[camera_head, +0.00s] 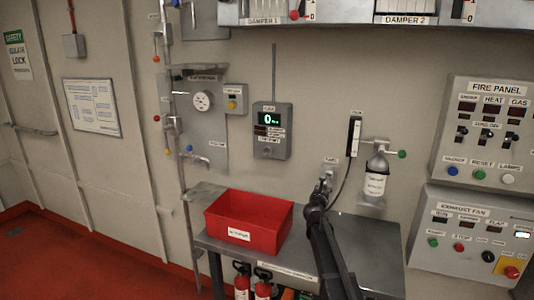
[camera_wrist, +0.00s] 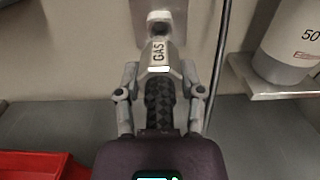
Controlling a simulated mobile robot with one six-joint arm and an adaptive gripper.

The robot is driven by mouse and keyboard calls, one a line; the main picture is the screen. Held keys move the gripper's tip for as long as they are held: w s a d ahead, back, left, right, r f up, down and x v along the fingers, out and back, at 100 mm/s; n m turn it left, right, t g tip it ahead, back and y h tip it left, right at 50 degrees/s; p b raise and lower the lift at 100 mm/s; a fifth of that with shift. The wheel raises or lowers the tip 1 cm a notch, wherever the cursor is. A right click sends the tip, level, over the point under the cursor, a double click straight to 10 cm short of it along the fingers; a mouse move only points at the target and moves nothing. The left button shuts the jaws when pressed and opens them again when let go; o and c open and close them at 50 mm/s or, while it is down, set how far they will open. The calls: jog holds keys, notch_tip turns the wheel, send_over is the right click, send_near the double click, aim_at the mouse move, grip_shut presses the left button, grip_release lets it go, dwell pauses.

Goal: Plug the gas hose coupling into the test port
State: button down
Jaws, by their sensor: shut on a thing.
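The gas hose coupling (camera_wrist: 160,98) has a black ribbed grip and a pale collar marked GAS. My gripper (camera_wrist: 155,88) is shut on it, one finger on each side of the grip. The coupling points away from the wrist camera toward the test port (camera_wrist: 159,22), a pale round fitting on a grey wall plate. The collar's front end lines up with the port and lies close below it in the picture. I cannot tell whether they touch. In the head view my gripper (camera_head: 324,186) is just under the small wall plate (camera_head: 330,163) and hides most of the coupling.
A black hose (camera_wrist: 219,65) runs down right of the coupling. A gas cylinder (camera_head: 375,184) stands on a wall shelf to the right. A red bin (camera_head: 225,222) sits on the grey bench (camera_head: 222,250) to the left. A gas display (camera_head: 271,130) hangs above.

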jog(key=shift+v, duration=1.95)
jog(key=shift+s, duration=0.1)
